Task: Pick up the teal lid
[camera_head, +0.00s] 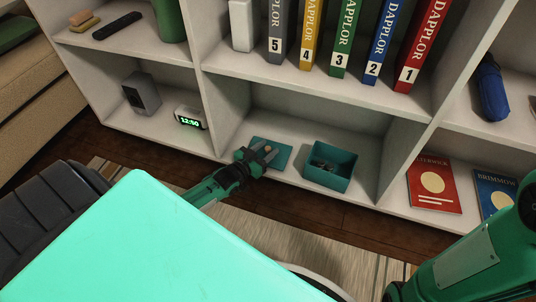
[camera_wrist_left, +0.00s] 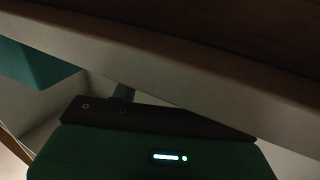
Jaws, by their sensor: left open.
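The teal lid (camera_head: 283,160) lies flat on the bottom shelf of the white shelf unit, in the middle compartment. A small tan knob shows on it. My left gripper (camera_head: 265,155) reaches in from the front with its fingers open over the near left part of the lid, close to the knob. I cannot tell whether the fingers touch the lid or straddle the knob. The left wrist view is dark and tilted and shows no clear fingers. A teal patch (camera_wrist_left: 32,62) is at its left, lid or box unclear. My right gripper is out of view; part of that arm shows lower right.
An open teal box (camera_head: 330,180) with small dark items stands just right of the lid. A clock (camera_head: 190,119) and a grey box (camera_head: 141,93) are in the left compartment. Numbered binders (camera_head: 375,45) stand above. Two books (camera_head: 433,186) (camera_head: 496,190) lie at the right.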

